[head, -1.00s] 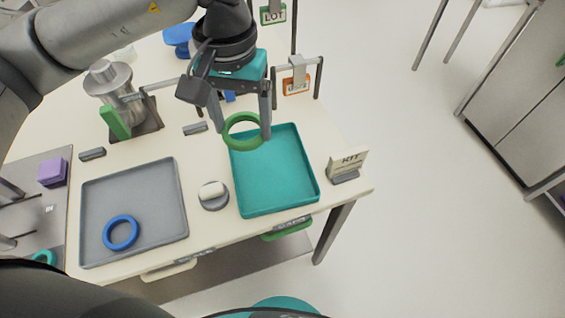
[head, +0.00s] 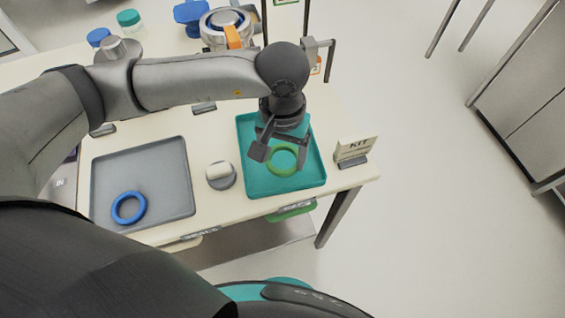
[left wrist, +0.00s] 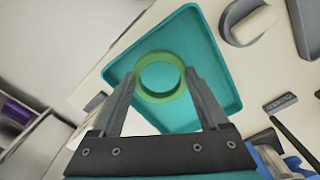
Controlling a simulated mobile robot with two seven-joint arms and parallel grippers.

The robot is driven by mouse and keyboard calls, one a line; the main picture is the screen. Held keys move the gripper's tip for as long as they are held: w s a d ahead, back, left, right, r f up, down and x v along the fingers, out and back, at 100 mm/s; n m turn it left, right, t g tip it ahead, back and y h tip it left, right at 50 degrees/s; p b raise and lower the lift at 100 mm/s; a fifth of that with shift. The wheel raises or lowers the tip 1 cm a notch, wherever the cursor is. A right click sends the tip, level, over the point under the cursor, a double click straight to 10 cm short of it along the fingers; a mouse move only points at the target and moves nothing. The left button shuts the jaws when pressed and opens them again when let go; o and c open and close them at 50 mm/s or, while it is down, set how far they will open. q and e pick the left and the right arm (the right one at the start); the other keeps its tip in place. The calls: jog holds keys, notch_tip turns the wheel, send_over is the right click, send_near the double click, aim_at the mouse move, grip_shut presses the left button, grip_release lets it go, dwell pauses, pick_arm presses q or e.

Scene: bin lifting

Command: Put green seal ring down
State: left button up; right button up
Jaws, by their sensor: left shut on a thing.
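The green seal ring (head: 283,150) is between the fingers of my left gripper (head: 282,158), over the teal tray (head: 309,180). In the left wrist view the green ring (left wrist: 160,56) sits between the tips of my left gripper (left wrist: 160,80), with the teal tray (left wrist: 222,88) behind it. My left gripper is shut on the ring. The ring looks low over the tray floor; I cannot tell whether it touches. My right gripper is not in view.
Left of the teal tray is a small grey dish (head: 221,176) with a white piece. A grey tray (head: 165,205) with a blue ring (head: 129,208) lies further left. A KIT sign (head: 355,150) stands at the table's right edge. Clear floor lies to the right.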

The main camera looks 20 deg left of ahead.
aim_at(282, 166)
pick_arm(q)
jog(key=shift+f, duration=2.1)
jog(key=shift+f+b, duration=0.15)
jog(key=shift+b, duration=0.2)
jog(key=o, duration=1.2)
notch_tip(282, 166, up, 12)
jog(key=p, duration=0.1)
jog(key=shift+r, duration=0.2)
